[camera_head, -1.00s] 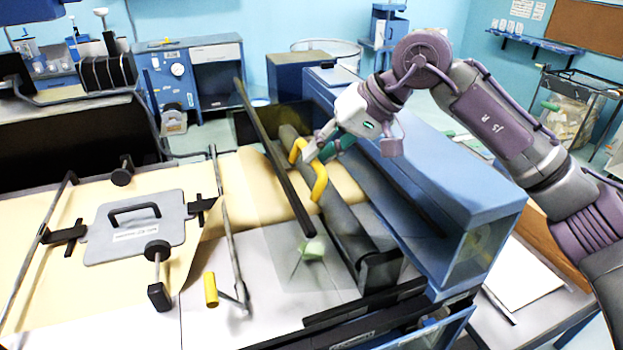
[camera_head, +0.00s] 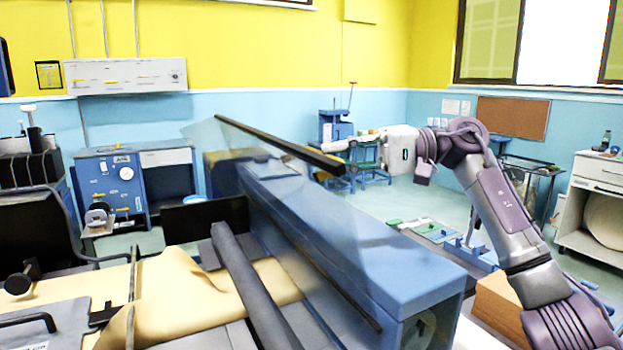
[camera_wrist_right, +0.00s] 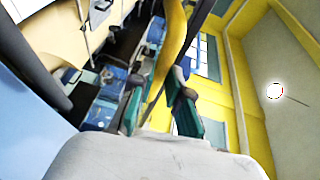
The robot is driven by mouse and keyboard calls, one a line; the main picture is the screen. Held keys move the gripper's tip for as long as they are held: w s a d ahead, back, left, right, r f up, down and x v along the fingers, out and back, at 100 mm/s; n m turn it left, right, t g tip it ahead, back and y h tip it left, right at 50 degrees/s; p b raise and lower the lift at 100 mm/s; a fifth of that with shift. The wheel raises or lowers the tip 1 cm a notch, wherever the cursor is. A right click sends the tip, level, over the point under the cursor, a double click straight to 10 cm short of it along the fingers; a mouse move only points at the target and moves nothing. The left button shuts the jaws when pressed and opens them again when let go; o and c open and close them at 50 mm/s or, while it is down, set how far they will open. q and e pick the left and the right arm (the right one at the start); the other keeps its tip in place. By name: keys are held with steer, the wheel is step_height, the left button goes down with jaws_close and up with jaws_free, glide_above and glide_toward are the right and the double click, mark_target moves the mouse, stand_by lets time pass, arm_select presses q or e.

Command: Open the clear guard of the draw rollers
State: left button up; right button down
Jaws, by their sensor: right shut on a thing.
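The clear guard (camera_head: 290,195) stands raised and tilted above the draw rollers in the head view, with its dark edge bar (camera_head: 280,144) uppermost. A grey roller (camera_head: 250,285) shows below it, over the brown paper. My right gripper (camera_head: 332,147) is at the near end of the bar. In the right wrist view its green-padded fingers (camera_wrist_right: 160,105) are shut on the guard's yellow handle (camera_wrist_right: 171,45). The handle is hard to make out in the head view. My left gripper is not in view.
The blue machine housing (camera_head: 400,275) lies below the raised guard and my right arm. Brown paper (camera_head: 175,290) covers the bed at left, beside a grey plate with a black handle (camera_head: 30,322). Open floor lies beyond the housing.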

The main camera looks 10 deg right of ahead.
steer(key=shift+m+y, duration=0.4)
steer(key=shift+y, duration=0.5)
steer(key=shift+w+d+f+b, duration=0.1)
steer(key=shift+w+d+b, duration=0.25)
steer(key=shift+d, duration=0.65)
steer(key=shift+w+d+f+b, duration=0.1)
steer(key=shift+w+d+b, duration=0.15)
steer(key=shift+d, duration=0.7)
steer(key=c, duration=1.1)
jaws_free()
steer(key=shift+c, duration=0.2)
steer(key=d, duration=1.2)
steer(key=shift+s+f, duration=0.35)
steer(key=shift+s, duration=0.05)
